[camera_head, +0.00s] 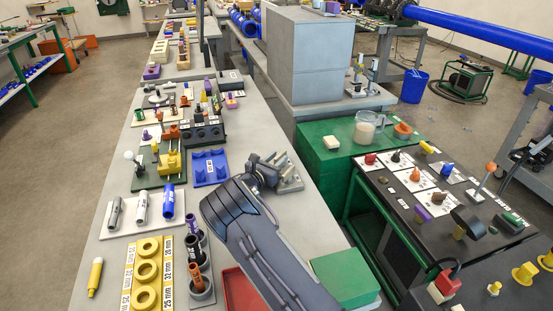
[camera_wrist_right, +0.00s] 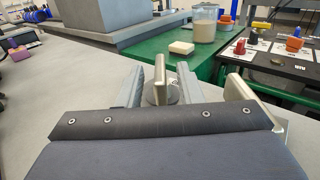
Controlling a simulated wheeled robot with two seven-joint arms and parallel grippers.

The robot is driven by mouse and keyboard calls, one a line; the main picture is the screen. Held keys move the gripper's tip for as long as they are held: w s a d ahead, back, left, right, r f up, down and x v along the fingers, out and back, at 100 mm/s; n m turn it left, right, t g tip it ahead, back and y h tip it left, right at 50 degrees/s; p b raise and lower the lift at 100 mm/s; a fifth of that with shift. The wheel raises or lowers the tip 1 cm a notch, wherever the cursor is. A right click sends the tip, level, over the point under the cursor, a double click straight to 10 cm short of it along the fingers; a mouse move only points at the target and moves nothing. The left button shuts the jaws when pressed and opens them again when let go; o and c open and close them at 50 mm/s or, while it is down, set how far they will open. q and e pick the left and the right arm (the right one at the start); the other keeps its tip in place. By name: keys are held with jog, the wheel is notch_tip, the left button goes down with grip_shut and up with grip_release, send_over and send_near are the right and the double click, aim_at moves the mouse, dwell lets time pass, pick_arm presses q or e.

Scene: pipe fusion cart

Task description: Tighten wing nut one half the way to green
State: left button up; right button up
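My right gripper (camera_head: 268,170) is low over the grey table, at a grey metal fixture (camera_head: 291,184) near the table's right edge. In the right wrist view its two fingers (camera_wrist_right: 163,85) stand apart. Between them is a beige-grey upright piece with a rounded base (camera_wrist_right: 160,92), perhaps a wing nut; I cannot tell whether the fingers touch it. A similar beige upright piece (camera_wrist_right: 240,88) stands just right of the right finger. My wrist hides the lower parts. No green mark shows on the fixture. My left gripper is not in view.
A large grey box (camera_head: 308,55) stands behind. A green cabinet (camera_head: 328,160) with a clear jug (camera_head: 367,127) is to the right. Bare tabletop surrounds the gripper's left side.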

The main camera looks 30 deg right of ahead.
jog(key=shift+c, duration=0.2)
grip_shut()
jog(key=m+g+b, duration=0.1)
jog(key=g+h+b, duration=0.1)
jog(key=m+g+b, duration=0.1)
jog(key=shift+w+f+m+g, duration=0.25)
jog(key=shift+w+m+g, duration=0.05)
jog(key=shift+w+g, duration=0.1)
jog(key=shift+a+r+m+g+h+b, duration=0.15)
jog(key=shift+m+g+h+b, duration=0.35)
jog(key=shift+m+g+b, duration=0.7)
jog(key=shift+r+n, duration=0.1)
jog(key=shift+n, duration=0.2)
jog(key=shift+o, duration=0.2)
grip_release()
